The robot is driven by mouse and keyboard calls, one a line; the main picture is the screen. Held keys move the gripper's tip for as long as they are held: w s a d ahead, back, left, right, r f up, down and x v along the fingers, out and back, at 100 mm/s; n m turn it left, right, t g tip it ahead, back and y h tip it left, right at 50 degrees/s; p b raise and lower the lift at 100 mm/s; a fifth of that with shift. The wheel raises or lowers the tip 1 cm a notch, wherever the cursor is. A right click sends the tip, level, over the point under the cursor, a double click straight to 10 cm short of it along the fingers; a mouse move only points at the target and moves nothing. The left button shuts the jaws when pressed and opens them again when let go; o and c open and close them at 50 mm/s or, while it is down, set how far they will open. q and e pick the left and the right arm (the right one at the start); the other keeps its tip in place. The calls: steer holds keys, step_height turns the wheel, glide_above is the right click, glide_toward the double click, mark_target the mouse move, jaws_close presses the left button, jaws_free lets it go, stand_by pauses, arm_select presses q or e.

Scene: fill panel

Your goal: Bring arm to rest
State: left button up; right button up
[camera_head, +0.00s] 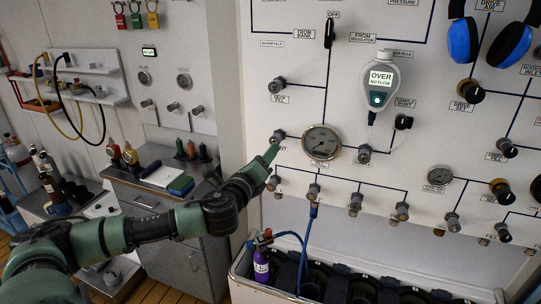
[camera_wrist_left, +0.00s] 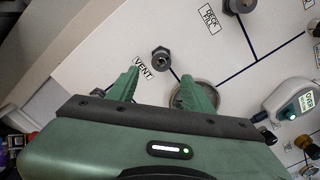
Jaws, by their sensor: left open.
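My left arm (camera_head: 155,230) reaches in from the lower left of the head view, toward the white fill panel (camera_head: 300,90). My left gripper (camera_head: 271,154) is just in front of the panel, left of the round gauge (camera_head: 321,143). In the left wrist view its two green fingers (camera_wrist_left: 160,88) are apart with nothing held between them. A dark knob (camera_wrist_left: 162,58) beside the VENT label (camera_wrist_left: 143,69) shows beyond the fingertips, and it also shows in the head view (camera_head: 279,136). I cannot tell whether a finger touches the panel. My right gripper is out of view.
A lit handheld display (camera_head: 380,80) reading OVER hangs on the panel. Several knobs stick out around it. Below, a purple bottle (camera_head: 261,265) with a blue hose stands in a white trough (camera_head: 240,285). A grey cabinet (camera_head: 165,205) stands behind my arm.

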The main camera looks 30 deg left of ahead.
arm_select(q)
steer(key=s+a+f+n+g+b, duration=0.1)
steer(key=s+a+f+n+g, duration=0.3)
steer(key=f, duration=1.4)
steer(key=w+f+n+g+b, duration=0.15)
steer(key=f+n, duration=0.35)
steer(key=f, duration=1.3)
steer(key=s+d+f+n+g+h, duration=0.1)
steer(key=s+d+f+n+g, duration=0.15)
steer(key=s+f, duration=0.6)
steer(key=s+d+f+n+g+h, duration=0.1)
steer(key=s+f+n+g, duration=0.35)
steer(key=f, duration=0.75)
steer(key=s+d+f+n+g, duration=0.1)
steer(key=s+d+f, duration=0.4)
steer(key=s, duration=0.7)
steer(key=s+d+f+n+g+h+b, duration=0.1)
steer(key=s+d+f+n, duration=0.2)
steer(key=s, duration=0.9)
steer(key=s+d+f+n+g+h, duration=0.1)
steer(key=s+d+f+n+g, duration=0.1)
steer(key=s+d+f, duration=0.7)
steer(key=s+f, duration=0.2)
steer(key=s, duration=0.2)
steer(key=shift+d+f, duration=0.25)
steer(key=shift+f, duration=0.1)
